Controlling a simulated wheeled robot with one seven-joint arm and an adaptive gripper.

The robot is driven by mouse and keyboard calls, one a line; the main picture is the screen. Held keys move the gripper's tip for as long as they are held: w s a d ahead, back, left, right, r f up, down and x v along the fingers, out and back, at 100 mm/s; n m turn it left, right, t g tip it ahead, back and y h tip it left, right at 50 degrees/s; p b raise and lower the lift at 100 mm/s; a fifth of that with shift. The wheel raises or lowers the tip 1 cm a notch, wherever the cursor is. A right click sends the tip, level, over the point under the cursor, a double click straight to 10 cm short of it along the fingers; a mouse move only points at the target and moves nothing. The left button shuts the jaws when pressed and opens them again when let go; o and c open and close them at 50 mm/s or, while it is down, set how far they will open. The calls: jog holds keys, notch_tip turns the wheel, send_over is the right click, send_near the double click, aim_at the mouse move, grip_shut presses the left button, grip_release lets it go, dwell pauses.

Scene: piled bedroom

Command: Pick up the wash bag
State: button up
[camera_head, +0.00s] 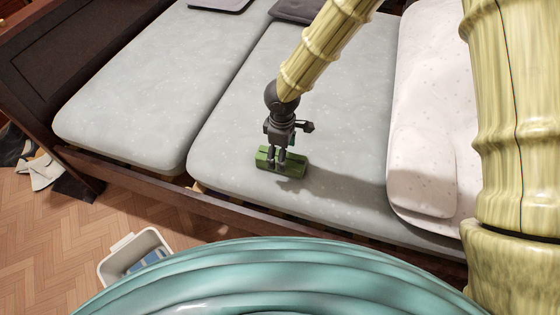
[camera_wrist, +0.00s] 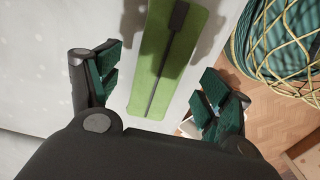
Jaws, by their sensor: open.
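The wash bag (camera_head: 293,163) is a small green box shape with a dark strip along its top. It lies on the grey mattress (camera_head: 330,110) near the front edge of the bed. My gripper (camera_head: 279,158) points down at it, with its fingers at or just over the bag in the head view. In the wrist view the wash bag (camera_wrist: 165,65) lies lengthwise between the two spread fingers (camera_wrist: 155,90), with a gap on each side. Whether the fingertips reach below its top, I cannot tell.
A second grey mattress (camera_head: 150,85) lies to the left. A white bolster (camera_head: 424,170) lies to the right. The dark wooden bed rail (camera_head: 200,205) runs along the front. A white bin (camera_head: 148,243) stands on the floor, with dark and pale items (camera_head: 42,172) at the far left.

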jog(key=shift+w+a+f, duration=0.1)
jog(key=shift+a+f, duration=0.05)
jog(key=shift+f, duration=2.2)
jog(key=c, duration=1.2)
